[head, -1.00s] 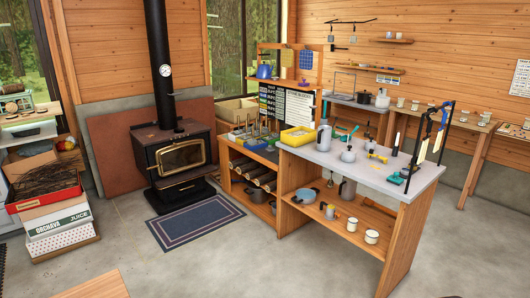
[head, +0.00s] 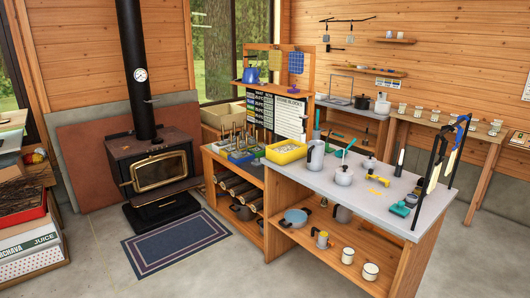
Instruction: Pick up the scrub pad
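I cannot make out a scrub pad for certain; items on the workbench are too small to tell apart. The grey-topped workbench (head: 330,190) stands right of centre. On it are a yellow tray (head: 286,152) with pale contents, a grey pot (head: 344,176), a small flat yellow item (head: 378,180) and a teal tool (head: 400,209). A blue checked cloth-like square (head: 296,63) and a yellowish one (head: 275,60) hang on the wooden rack behind. My gripper is not in view.
A black wood stove (head: 155,165) stands at the left, with a blue rug (head: 175,243) before it. Stacked boxes (head: 30,240) are at the left edge. Mugs and pots sit on the workbench's lower shelf (head: 320,239). The concrete floor in front is clear.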

